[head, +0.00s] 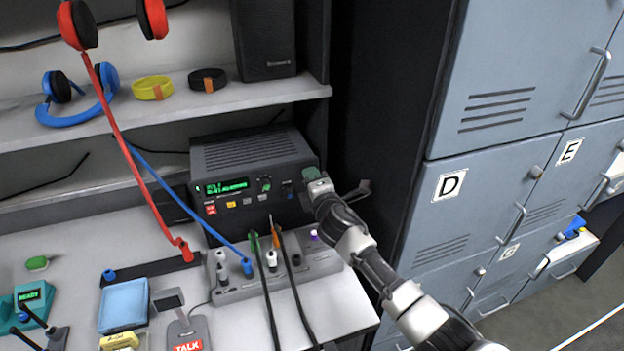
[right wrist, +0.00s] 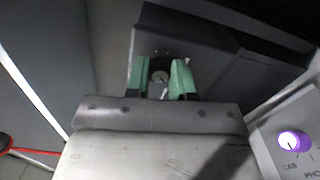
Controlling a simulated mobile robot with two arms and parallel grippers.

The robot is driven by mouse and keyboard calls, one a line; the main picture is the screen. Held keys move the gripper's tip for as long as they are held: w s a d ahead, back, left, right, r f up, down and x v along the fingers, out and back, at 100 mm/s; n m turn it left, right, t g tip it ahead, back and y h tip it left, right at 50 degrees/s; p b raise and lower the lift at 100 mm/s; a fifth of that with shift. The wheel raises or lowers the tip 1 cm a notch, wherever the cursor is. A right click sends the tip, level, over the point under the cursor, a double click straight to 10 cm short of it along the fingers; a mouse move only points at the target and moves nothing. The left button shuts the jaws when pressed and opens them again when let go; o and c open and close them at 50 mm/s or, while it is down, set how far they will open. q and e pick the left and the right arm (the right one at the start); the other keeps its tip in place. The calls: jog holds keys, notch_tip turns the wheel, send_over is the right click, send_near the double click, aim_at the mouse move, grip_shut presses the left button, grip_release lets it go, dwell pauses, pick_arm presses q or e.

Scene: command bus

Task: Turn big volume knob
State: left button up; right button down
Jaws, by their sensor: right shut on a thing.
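The black radio (head: 248,160) with a lit green display stands on the desk under the shelf. My right gripper (head: 314,182) is at the right end of its front face. In the right wrist view its two green fingers stand on either side of a round dark knob (right wrist: 159,77) and are shut on it. In the head view the gripper hides this knob. A smaller knob (head: 265,185) shows uncovered on the radio front. My left gripper is in neither view.
Below the radio is a grey panel (head: 232,292) with plugs and cables. Its purple CAB knob (right wrist: 293,140) is close to my right gripper in the wrist view. Grey lockers (head: 490,130) stand to the right. Red and blue cords cross left of the radio.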

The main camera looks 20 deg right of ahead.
jog(key=c, duration=1)
grip_release()
jog(key=shift+o, duration=0.2)
jog(key=s, duration=1)
jog(key=shift+s+d+b, duration=0.15)
jog(key=shift+s+b, duration=0.2)
jog(key=shift+s, duration=0.05)
